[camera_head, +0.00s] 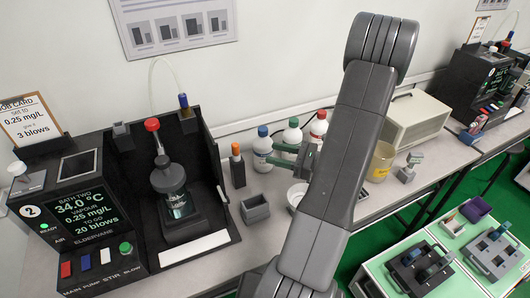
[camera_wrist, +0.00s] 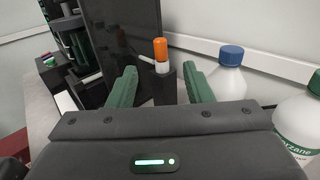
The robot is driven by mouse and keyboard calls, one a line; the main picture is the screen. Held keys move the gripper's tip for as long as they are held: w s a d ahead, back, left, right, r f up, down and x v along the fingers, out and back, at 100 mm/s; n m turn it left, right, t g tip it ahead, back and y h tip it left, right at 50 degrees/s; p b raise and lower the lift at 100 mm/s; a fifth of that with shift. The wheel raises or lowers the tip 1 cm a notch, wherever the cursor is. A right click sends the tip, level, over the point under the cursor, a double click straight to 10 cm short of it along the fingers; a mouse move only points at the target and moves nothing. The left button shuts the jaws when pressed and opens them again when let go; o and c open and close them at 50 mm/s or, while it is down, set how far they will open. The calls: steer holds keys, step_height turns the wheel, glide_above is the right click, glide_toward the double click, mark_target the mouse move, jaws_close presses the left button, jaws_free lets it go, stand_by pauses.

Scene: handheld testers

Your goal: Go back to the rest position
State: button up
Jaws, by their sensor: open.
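My gripper (camera_head: 281,155) shows in the head view as green fingers beside my grey arm, above the back of the bench. In the wrist view my gripper (camera_wrist: 160,82) is open, its two green fingers spread wide with nothing held between them. An orange-capped stick (camera_wrist: 161,50) stands upright in a dark holder beyond the fingers, in line with the gap. In the head view that orange-capped stick (camera_head: 236,152) is left of my gripper, apart from it. My arm hides part of the bench and the gripper's wrist end.
Bottles with blue (camera_head: 263,148), green and red caps stand by the wall, close to my fingers. The black tester (camera_head: 90,215) with its screen is at left. A grey bin (camera_head: 255,209) is in front. A beige box (camera_head: 415,122) and yellow beaker (camera_head: 382,162) are right of my arm.

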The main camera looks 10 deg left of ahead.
mark_target(237, 144)
steer(key=shift+d, duration=0.3)
steer(key=shift+a, duration=0.1)
steer(key=a, duration=0.4)
steer(key=w+a+p, duration=0.1)
steer(key=a, duration=0.4)
steer(key=a+p, duration=0.1)
steer(key=a, duration=0.3)
steer(key=shift+w+a, duration=0.2)
steer(key=shift+a, duration=0.15)
steer(key=shift+r, duration=0.15)
steer(key=shift+d, duration=0.1)
